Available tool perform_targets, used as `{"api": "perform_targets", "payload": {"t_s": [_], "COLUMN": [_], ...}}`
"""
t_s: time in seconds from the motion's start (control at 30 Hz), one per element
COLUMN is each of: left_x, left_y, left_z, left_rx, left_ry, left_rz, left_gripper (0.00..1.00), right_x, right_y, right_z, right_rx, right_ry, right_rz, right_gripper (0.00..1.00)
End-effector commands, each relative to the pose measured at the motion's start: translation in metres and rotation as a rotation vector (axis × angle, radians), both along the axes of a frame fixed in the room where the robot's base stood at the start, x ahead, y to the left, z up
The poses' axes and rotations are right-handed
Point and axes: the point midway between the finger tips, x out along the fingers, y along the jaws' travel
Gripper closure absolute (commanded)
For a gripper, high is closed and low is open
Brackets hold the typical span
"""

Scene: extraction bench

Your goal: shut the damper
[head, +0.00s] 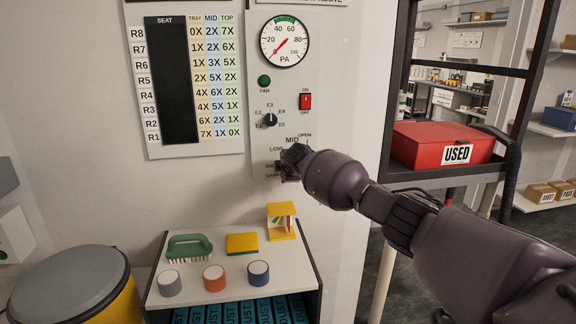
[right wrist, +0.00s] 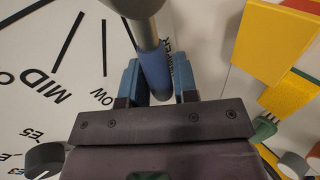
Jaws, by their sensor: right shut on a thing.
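The damper lever (right wrist: 156,62) has a grey shaft and a blue grip on the white panel. In the right wrist view it lies past the LOW mark, beside small lettering that it partly covers. My right gripper (right wrist: 160,88) has its blue fingers on both sides of the grip and is shut on it. In the head view my right gripper (head: 289,164) is at the lower part of the panel (head: 258,120), hiding the lever and some of its dial. MID, OPEN and LOW labels show there. My left gripper is not in view.
A pressure gauge (head: 283,42), green fan lamp (head: 264,81), selector knob (head: 270,120) and red switch (head: 305,101) sit above. A red USED box (head: 432,146) stands right.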

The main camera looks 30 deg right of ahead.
Motion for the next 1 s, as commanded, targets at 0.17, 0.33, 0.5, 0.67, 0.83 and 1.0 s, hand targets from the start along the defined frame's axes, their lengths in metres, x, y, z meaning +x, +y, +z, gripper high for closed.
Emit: {"api": "perform_targets", "payload": {"t_s": [0.17,0.33,0.5,0.67,0.83,1.0], "left_x": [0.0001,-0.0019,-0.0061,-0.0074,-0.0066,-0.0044], "left_y": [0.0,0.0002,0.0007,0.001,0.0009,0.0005], "left_z": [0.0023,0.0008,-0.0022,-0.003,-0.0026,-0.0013], "left_rx": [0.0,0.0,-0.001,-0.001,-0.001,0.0], "left_ry": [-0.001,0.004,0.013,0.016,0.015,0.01], "left_rz": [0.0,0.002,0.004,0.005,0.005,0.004], "left_gripper": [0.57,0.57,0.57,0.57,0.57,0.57], "right_x": [-0.0002,-0.0002,-0.0004,-0.0005,-0.0002,-0.0001], "right_y": [-0.0007,-0.0007,-0.0009,-0.0009,-0.0006,-0.0003], "right_z": [-0.0032,-0.0047,-0.0054,-0.0058,-0.0052,-0.0045], "right_rx": [-0.037,-0.049,-0.051,-0.051,-0.049,-0.048], "right_ry": [0.011,0.016,0.016,0.017,0.016,0.014], "right_rz": [-0.001,-0.001,0.0,0.0,0.0,0.0], "right_gripper": [1.0,1.0,1.0,0.7,0.47,0.47]}}
